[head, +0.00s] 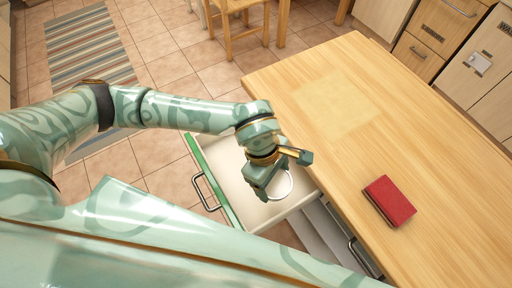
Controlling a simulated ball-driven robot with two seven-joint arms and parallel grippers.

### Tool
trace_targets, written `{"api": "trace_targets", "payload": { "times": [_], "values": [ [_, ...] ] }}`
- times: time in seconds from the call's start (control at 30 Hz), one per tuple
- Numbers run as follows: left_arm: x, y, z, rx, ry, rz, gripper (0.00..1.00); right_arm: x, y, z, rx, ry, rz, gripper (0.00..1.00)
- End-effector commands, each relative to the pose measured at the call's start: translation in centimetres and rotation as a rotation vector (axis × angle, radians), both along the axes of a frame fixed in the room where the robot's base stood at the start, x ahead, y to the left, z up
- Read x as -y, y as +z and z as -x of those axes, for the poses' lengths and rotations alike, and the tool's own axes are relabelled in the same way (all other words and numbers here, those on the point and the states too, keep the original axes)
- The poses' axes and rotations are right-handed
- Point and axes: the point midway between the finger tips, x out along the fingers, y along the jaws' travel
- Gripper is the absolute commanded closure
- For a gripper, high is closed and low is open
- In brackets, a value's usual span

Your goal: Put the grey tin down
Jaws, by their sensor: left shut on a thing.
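My left gripper (280,177) is above the open drawer (225,160), near the edge of the wooden worktop. It is shut on a round, pale thing with a light rim (291,187), which I take to be the grey tin. The gripper hides much of the tin, and only part of its rim shows. I cannot tell whether the tin touches the drawer bottom. My right gripper is not in view.
The drawer has a green front with a metal handle (204,192). The wooden worktop (400,130) is mostly clear, with a red book (389,201) lying on it. A wooden chair (238,35) and a striped rug (88,60) are on the tiled floor beyond.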

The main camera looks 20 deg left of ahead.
Motion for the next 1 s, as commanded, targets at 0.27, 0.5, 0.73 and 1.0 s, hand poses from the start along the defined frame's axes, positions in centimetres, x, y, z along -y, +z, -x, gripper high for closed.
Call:
{"api": "trace_targets", "payload": {
  "times": [0.27, 0.5, 0.73, 1.0],
  "values": [
    [-4.2, -3.4, -5.4, -0.003, 0.023, -0.003, 0.52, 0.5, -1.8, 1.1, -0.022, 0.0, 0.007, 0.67],
    [-7.1, -7.6, -9.2, -0.004, 0.019, -0.001, 0.52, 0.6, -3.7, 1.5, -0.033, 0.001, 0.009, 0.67],
    [-8.0, -9.0, -10.3, 0.0, 0.016, 0.0, 0.52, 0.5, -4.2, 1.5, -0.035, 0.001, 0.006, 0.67],
    [-8.4, -12.7, -10.8, -0.005, 0.015, 0.001, 0.52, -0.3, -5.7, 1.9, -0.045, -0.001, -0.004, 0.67]
  ]
}}
